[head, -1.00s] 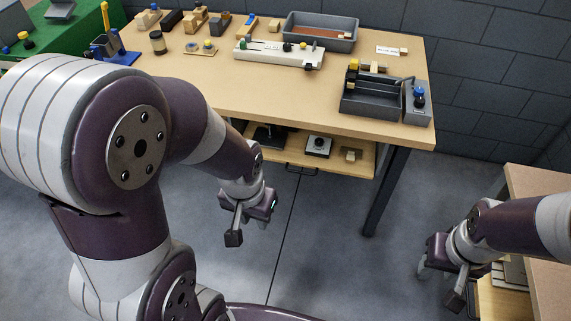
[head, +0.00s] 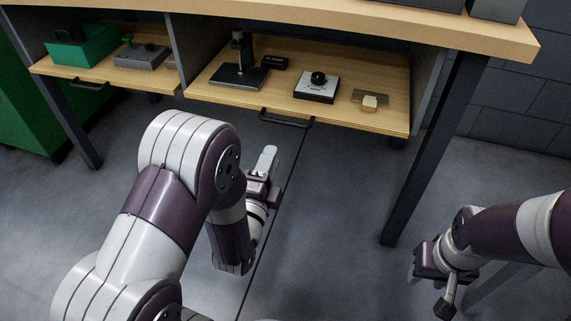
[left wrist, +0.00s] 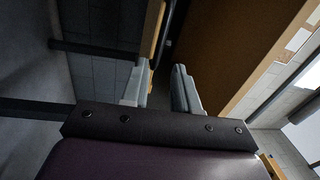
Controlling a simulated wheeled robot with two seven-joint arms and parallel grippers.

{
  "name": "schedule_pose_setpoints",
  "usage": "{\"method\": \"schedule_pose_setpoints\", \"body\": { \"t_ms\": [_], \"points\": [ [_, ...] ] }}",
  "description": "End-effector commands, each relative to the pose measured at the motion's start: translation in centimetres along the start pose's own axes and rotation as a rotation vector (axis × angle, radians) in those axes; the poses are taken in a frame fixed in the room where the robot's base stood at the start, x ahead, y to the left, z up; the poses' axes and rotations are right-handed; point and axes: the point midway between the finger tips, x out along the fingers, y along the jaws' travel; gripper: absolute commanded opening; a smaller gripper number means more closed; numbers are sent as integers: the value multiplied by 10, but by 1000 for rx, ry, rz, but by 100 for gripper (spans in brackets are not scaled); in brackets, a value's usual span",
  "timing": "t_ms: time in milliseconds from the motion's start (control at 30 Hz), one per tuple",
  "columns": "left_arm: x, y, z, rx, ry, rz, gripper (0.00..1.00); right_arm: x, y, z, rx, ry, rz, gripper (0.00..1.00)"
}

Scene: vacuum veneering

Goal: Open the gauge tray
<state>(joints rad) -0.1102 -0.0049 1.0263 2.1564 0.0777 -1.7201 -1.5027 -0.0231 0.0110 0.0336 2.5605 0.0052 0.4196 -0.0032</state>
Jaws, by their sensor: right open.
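The gauge tray (head: 215,99) is a wooden shelf-like tray under the table top, with a dark bar handle (head: 286,119) on its front edge. It carries a dark gauge stand (head: 239,74), a small black block (head: 274,62), a white box with a black knob (head: 317,87) and a small pale block (head: 369,102). My left gripper (head: 268,158) is just below and in front of the handle, apart from it. The left wrist view shows its two fingers (left wrist: 162,90) apart with nothing between them. My right gripper (head: 413,270) is open, low at the right, far from the tray.
A second tray (head: 118,78) at the left has its own handle (head: 89,85) and holds a green box (head: 82,47) and a grey device (head: 140,54). The table top (head: 400,22) overhangs the trays. A dark table leg (head: 435,150) stands right of the gauge tray. The floor in front is clear.

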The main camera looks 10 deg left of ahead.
Motion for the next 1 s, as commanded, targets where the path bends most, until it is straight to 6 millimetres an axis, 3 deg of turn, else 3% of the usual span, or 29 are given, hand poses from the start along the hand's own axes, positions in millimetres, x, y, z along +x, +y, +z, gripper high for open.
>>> {"method": "schedule_pose_setpoints", "body": {
  "t_ms": [33,167,500,700,1000],
  "points": [
    [-4,16,1,28,2,-30,29,19,0,2,0,2,0,43],
    [-1,13,0,68,3,-75,29,24,0,2,0,2,0,43],
    [78,7,0,68,3,-78,29,53,0,6,0,2,0,43],
    [111,3,0,68,3,-74,29,64,0,7,0,1,0,43],
    [119,0,-1,67,4,-72,29,64,0,7,0,1,0,43]
  ]
}}
